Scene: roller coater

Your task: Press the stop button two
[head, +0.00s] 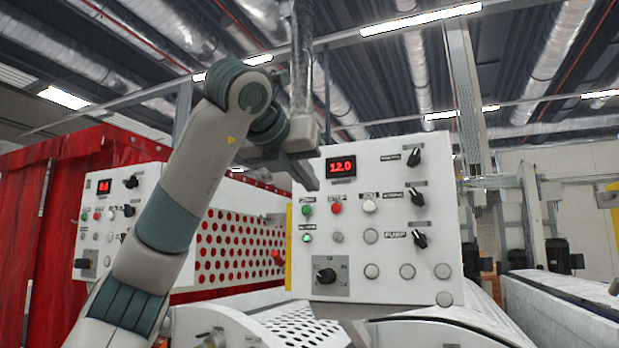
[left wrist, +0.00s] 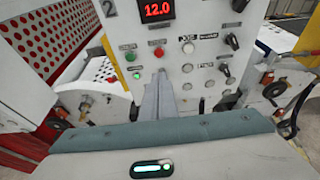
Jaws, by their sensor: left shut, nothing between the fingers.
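A white control panel (head: 390,250) stands in front of me with a red display reading 12.0. Its red button (head: 337,208) sits in the upper row, between a green button (head: 306,209) and a white button (head: 369,206). The left wrist view shows the same red button (left wrist: 159,53), and a "2" is marked at that panel's upper left. My left gripper (head: 311,184) is shut and empty, near the panel's upper left, above and left of the red button. In the left wrist view its fingertips (left wrist: 161,74) appear just below the red button; contact cannot be told.
Black rotary knobs (head: 419,240) line the panel's right side and another (head: 326,275) is at its lower left. A second, similar panel (head: 118,230) stands farther left beside a red curtain (head: 20,215). White rollers and machine covers (head: 440,330) lie below the panel.

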